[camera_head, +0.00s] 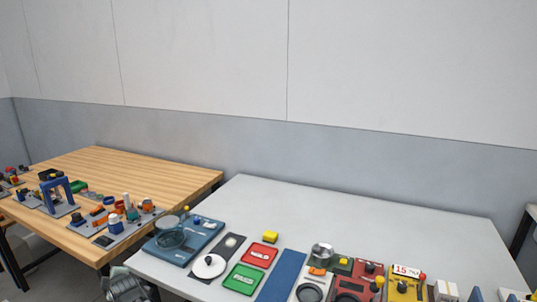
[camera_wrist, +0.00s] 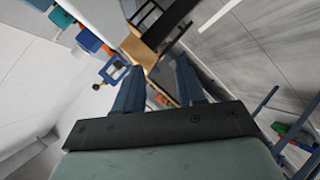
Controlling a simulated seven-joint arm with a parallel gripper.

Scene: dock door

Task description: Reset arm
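My gripper (camera_wrist: 158,90) shows in the wrist view, its two blue fingers apart with a clear gap and nothing between them. It is in the air, away from the tables, which appear tilted and far beyond the fingertips. In the head view a grey part of my arm (camera_head: 124,285) shows at the bottom edge, left of the white table's near corner. The fingers cannot be made out there.
A white table (camera_head: 370,220) holds trays and fixtures along its near side, including a green tray (camera_head: 243,280), a red tray (camera_head: 259,254) and a blue board (camera_head: 178,240). Its back half is clear. A wooden table (camera_head: 130,170) with several fixtures stands left. A wall (camera_head: 330,150) closes the back.

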